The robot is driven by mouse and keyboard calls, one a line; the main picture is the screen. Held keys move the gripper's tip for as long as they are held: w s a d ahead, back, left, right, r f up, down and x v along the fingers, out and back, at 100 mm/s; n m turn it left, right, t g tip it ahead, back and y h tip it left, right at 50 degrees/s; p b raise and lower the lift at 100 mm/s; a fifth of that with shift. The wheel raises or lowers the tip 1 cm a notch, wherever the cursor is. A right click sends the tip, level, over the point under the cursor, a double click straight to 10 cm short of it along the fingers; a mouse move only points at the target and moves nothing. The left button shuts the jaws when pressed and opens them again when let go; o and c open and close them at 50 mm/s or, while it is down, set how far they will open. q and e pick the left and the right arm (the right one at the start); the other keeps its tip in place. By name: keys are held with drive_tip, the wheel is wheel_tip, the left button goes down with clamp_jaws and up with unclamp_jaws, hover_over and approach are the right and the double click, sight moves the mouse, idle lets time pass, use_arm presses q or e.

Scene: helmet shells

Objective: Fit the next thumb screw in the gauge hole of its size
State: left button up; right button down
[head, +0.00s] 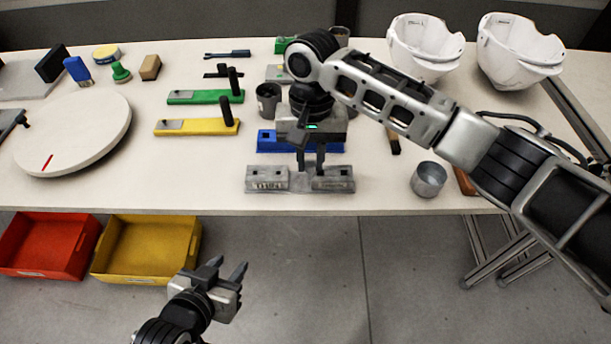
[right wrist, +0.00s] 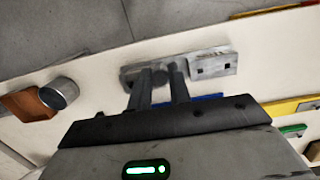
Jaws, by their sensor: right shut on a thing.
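The gauge (head: 258,184) is a grey metal bar with small dark holes, lying near the front edge of the table. It also shows in the right wrist view (right wrist: 212,66), where two holes are visible at its right end. My right gripper (head: 311,172) points down over the middle of the gauge. In the right wrist view its fingers (right wrist: 162,80) are shut on a small dark round thing, likely a thumb screw, mostly hidden by the fingers. I cannot tell whether it touches the gauge or sits in a hole. My left gripper (head: 228,268) is open and empty, in front of the table.
A blue block (head: 266,142) lies just behind the gauge. Yellow (head: 196,128) and green (head: 190,97) plates with black handles lie to the left. A metal cup (head: 429,180) stands right. White helmet shells (head: 425,45) stand at the back. A round turntable (head: 75,130) is far left.

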drive_tip(key=a, duration=0.2)
drive_tip(key=w+a+b, duration=0.1)
drive_tip(key=a, duration=0.1)
drive_tip(key=w+a+b, duration=0.1)
drive_tip(key=a, duration=0.1)
drive_tip(key=shift+w+a+f, duration=0.1)
drive_tip(key=shift+a+f, duration=0.15)
drive_tip(key=shift+f, duration=0.15)
drive_tip(key=a+b, duration=0.1)
drive_tip(key=w+a+b, duration=0.1)
drive_tip(key=shift+a+f+b, duration=0.15)
drive_tip(key=shift+a+b, duration=0.05)
drive_tip(key=shift+b, duration=0.1)
drive_tip(key=shift+w+a+f+b, duration=0.1)
drive_tip(key=shift+w+a+b, duration=0.1)
drive_tip(key=shift+a+b, duration=0.4)
drive_tip(key=shift+w+a+b, duration=0.2)
drive_tip(key=shift+a+b, duration=0.25)
drive_tip(key=shift+b, duration=0.15)
drive_tip(key=shift+a+b, duration=0.3)
drive_tip(key=shift+a, duration=0.05)
drive_tip(key=shift+f, duration=0.15)
drive_tip(key=shift+f+b, duration=0.35)
drive_tip(key=shift+b, duration=0.05)
drive_tip(key=shift+f+b, duration=0.45)
drive_tip(key=shift+b, duration=0.05)
